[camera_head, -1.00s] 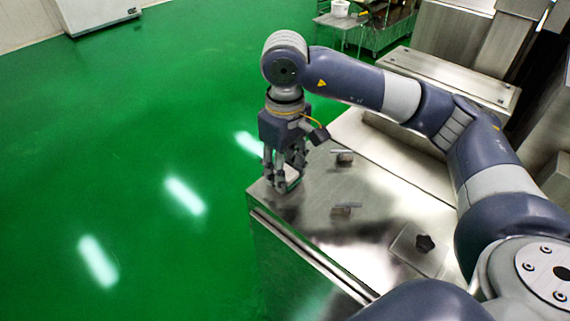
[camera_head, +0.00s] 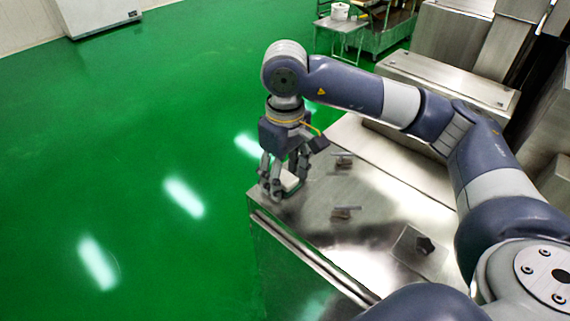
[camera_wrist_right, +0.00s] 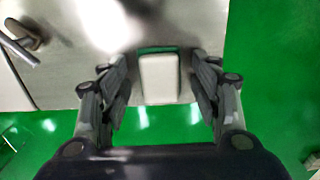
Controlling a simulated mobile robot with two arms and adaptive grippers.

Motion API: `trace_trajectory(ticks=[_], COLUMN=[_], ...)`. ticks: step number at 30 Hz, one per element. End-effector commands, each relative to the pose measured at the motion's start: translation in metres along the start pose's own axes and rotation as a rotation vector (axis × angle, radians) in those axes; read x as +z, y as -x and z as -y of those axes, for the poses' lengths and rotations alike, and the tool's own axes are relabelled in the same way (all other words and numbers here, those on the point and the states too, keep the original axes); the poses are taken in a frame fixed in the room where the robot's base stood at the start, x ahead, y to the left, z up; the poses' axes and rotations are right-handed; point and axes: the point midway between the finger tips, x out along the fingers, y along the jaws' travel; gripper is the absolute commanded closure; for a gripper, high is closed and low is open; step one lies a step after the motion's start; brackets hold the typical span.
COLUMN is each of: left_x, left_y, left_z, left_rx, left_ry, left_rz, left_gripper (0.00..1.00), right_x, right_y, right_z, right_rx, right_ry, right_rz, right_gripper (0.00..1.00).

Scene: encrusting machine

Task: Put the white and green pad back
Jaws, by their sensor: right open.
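The white and green pad (camera_wrist_right: 160,78) lies on the steel machine top close to its edge in the right wrist view. Its upper face is white and a green strip shows along its far side. In the head view the pad (camera_head: 291,182) is partly hidden behind my right gripper's fingers. My right gripper (camera_head: 284,188) points down over the corner of the machine top, fingers spread on either side of the pad. In the right wrist view the gripper (camera_wrist_right: 160,88) is open, with gaps between pad and fingers. My left gripper is not in view.
The steel machine top (camera_head: 310,215) has two small latch handles (camera_head: 343,160) and a dark knob (camera_head: 425,245) on it. Green floor (camera_head: 130,150) lies open beyond its left edge. A small steel table (camera_head: 340,24) with a white bucket stands at the back.

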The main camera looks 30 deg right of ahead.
Motion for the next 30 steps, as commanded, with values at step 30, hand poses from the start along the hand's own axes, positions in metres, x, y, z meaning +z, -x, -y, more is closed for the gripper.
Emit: trace_trajectory(ticks=[30], left_x=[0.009], left_y=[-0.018], left_z=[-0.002], left_rx=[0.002], left_ry=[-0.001], left_rz=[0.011], left_gripper=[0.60], right_x=[0.000], right_y=[0.121], right_z=[0.000], right_rx=[0.001], right_ry=[0.000], right_rz=[-0.001], right_gripper=[0.42])
